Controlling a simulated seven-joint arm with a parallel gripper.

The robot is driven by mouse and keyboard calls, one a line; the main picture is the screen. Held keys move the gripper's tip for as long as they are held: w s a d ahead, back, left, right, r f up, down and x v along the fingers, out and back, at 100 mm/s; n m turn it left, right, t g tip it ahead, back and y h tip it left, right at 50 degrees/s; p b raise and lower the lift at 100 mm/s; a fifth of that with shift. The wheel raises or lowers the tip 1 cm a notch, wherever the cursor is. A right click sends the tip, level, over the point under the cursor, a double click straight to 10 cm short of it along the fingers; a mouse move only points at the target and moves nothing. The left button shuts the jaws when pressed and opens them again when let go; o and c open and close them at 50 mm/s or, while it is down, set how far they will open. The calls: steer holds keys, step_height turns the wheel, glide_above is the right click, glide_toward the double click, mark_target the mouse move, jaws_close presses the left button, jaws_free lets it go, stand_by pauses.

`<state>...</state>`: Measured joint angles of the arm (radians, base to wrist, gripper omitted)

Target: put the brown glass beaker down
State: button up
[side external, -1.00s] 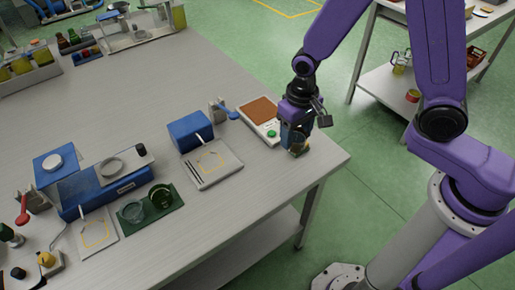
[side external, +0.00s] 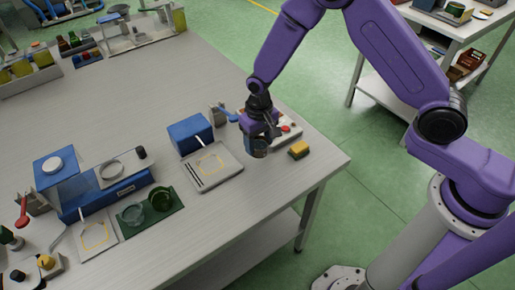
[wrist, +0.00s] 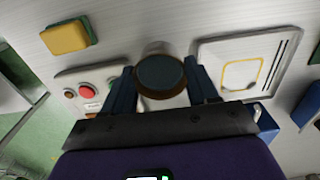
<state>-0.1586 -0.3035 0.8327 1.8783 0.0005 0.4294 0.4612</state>
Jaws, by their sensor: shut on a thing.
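My gripper (side external: 260,128) is shut on the brown glass beaker (side external: 259,152), near the table's right end. In the wrist view the beaker (wrist: 160,74) sits between the two fingers (wrist: 160,88), seen end-on with a dark round face. It looks upright in the side view. I cannot tell whether its base touches the table. A pale plate with a yellow square outline (side external: 225,174) lies just left of the beaker; it also shows in the wrist view (wrist: 205,52). The beaker is beside this plate, not over its outline.
A yellow-green sponge (side external: 299,149) lies right of the beaker. A control box with a red button (side external: 292,131) is behind my gripper, partly hidden. A blue box (side external: 190,132) stands behind the plate. A green mat (side external: 180,207) holds glass vessels. The table's front-right stretch is clear.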

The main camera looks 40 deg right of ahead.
mark_target(257, 149)
steer(key=shift+w+a+f, duration=0.1)
steer(key=shift+w+f, duration=0.1)
steer(key=shift+f, duration=1.6)
steer(key=shift+f, duration=0.2)
steer(key=o, duration=0.8)
steer(key=shift+o, duration=0.2)
steer(key=shift+r, duration=0.1)
step_height(257, 149, up, 12)
steer(key=shift+f, duration=0.2)
steer(key=shift+r, duration=0.3)
